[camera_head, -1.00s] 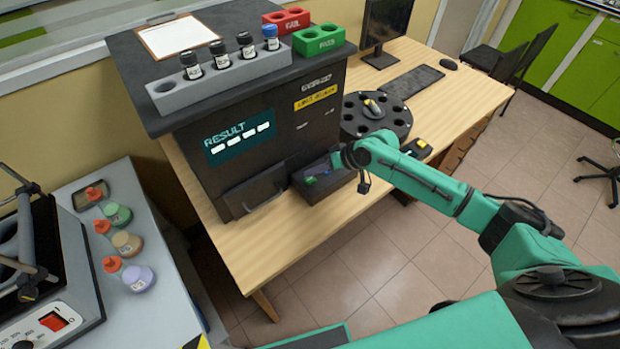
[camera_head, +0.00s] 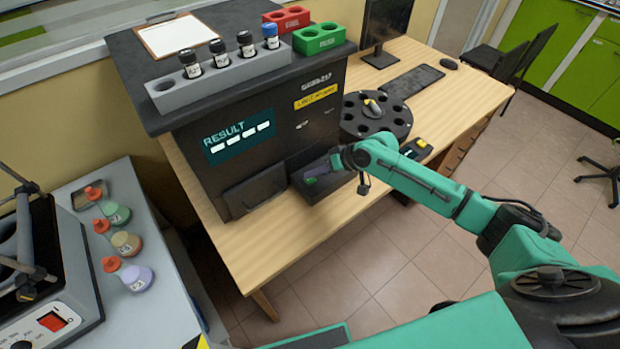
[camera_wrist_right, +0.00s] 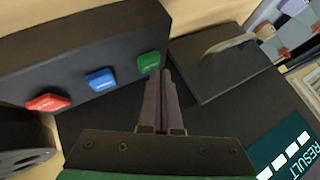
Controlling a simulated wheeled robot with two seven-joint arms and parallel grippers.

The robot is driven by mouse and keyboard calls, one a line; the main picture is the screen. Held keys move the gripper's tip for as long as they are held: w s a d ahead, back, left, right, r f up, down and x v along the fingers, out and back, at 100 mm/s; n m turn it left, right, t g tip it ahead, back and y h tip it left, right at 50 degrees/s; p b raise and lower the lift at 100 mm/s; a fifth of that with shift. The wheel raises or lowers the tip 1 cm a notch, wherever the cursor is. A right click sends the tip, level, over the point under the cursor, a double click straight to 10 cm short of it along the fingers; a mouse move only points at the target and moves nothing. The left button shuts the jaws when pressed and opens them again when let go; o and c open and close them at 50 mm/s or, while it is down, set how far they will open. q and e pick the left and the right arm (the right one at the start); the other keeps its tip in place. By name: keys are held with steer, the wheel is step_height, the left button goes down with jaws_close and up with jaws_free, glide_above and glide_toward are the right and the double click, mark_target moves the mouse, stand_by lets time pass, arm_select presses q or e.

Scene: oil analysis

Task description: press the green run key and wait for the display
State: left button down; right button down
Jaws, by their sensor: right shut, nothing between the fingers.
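The black analyser (camera_head: 255,150) stands on the wooden table. Its display (camera_head: 238,137) reads RESULT above a row of white dashes, and it also shows in the right wrist view (camera_wrist_right: 288,158). The key panel (camera_head: 327,183) sits at the machine's front. In the right wrist view the green key (camera_wrist_right: 149,62) is at the end of a row with a blue key (camera_wrist_right: 101,80) and a red key (camera_wrist_right: 48,102). My right gripper (camera_wrist_right: 167,74) is shut and empty, its fingertips at the green key's edge; I cannot tell whether they touch. My left gripper is not in view.
A grey rack with several capped vials (camera_head: 220,78) stands on the machine, beside red (camera_head: 287,20) and green (camera_head: 319,39) holders. A black round carousel (camera_head: 375,118) is right of the panel. Several flasks (camera_head: 127,243) stand on the left bench.

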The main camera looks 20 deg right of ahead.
mark_target(314, 180)
steer(key=shift+f+b, duration=0.3)
steer(key=shift+f, duration=0.2)
stand_by(0.6)
stand_by(0.3)
steer(key=shift+r+p, duration=0.95)
steer(key=shift+r, duration=0.1)
step_height(314, 180, up, 5)
steer(key=p, duration=0.5)
